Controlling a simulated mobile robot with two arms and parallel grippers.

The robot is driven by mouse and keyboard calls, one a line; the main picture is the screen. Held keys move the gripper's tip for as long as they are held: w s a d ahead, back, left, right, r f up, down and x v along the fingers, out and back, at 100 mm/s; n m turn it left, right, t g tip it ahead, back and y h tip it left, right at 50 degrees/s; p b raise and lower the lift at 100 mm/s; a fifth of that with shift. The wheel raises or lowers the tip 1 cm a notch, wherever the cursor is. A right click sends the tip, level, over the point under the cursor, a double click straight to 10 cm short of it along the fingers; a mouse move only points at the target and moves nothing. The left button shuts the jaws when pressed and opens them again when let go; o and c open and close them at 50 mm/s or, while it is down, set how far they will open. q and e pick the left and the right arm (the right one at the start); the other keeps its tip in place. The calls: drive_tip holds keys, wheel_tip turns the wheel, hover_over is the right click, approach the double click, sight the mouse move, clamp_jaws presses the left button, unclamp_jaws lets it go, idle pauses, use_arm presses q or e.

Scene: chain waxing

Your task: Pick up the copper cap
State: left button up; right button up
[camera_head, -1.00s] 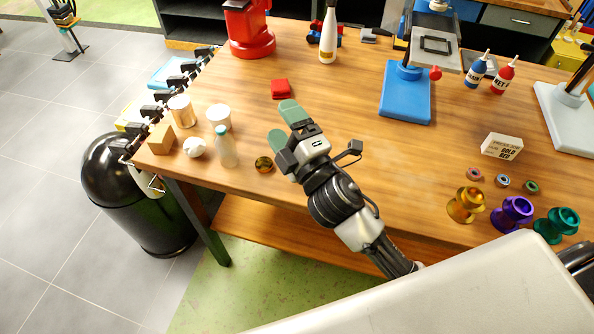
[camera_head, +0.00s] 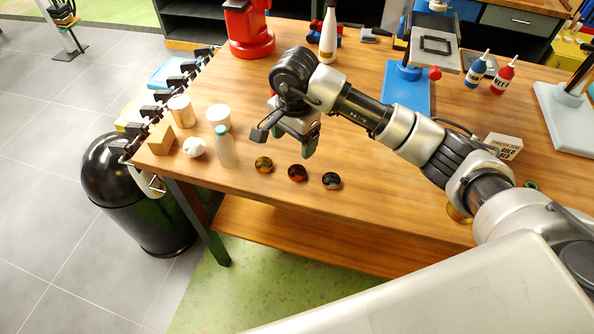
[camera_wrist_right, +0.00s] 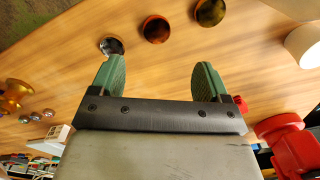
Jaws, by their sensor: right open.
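The copper cap (camera_head: 297,173) is a small reddish-brown disc on the wooden table, the middle one in a row of three. To its left lies a gold cap (camera_head: 263,164), to its right a dark cap (camera_head: 331,180). In the right wrist view, the copper cap (camera_wrist_right: 156,29) shows beyond the gap between the green fingers. My right gripper (camera_head: 293,135) is open and empty, tilted down above the table behind the row, apart from the caps. My left gripper is not in view.
A clear bottle (camera_head: 226,147), a white ball-like item (camera_head: 194,147), cups and a wooden block (camera_head: 161,138) stand left of the caps. A red machine (camera_head: 248,35) and a blue-based stand (camera_head: 408,88) are behind. The table in front of the caps is clear.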

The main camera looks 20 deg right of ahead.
drive_tip(key=p, duration=0.1)
hover_over(297, 171)
wheel_tip(297, 171, down, 5)
drive_tip(key=shift+a+f, duration=0.1)
drive_tip(key=shift+a, duration=0.05)
drive_tip(key=shift+f+p, duration=0.3)
drive_tip(key=shift+p, duration=0.2)
wheel_tip(297, 171, down, 4)
drive_tip(key=shift+r+p, duration=0.2)
drive_tip(key=shift+p, duration=0.75)
drive_tip(key=shift+f, duration=0.6)
drive_tip(key=shift+w, duration=0.1)
drive_tip(key=c, duration=1)
drive_tip(key=shift+d+r, duration=0.1)
drive_tip(key=shift+d, duration=0.1)
drive_tip(key=shift+c, duration=0.2)
